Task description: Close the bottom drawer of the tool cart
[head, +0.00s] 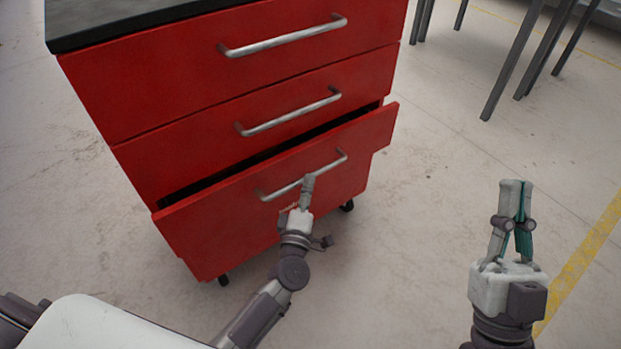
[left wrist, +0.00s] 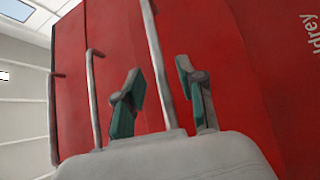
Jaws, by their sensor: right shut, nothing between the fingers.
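The red tool cart (head: 235,75) stands at the left of the head view, with three drawers showing. The bottom drawer (head: 215,235) is partly open, with a dark gap above its front panel. Its metal handle (head: 335,163) runs across the front. My left gripper (head: 307,182) is at this handle, near its middle. In the left wrist view my left gripper (left wrist: 160,75) has its fingers apart, with a handle bar (left wrist: 153,35) showing between them; I cannot tell whether they touch it. My right gripper (head: 515,186) is shut and empty, away from the cart at right.
The upper drawers (head: 120,85) appear closed, with similar handles. The cart has a dark top (head: 95,25) and casters (head: 347,206). Grey table legs (head: 510,70) stand at the upper right. The concrete floor (head: 425,220) between cart and right arm is clear; a yellow line (head: 590,250) crosses it.

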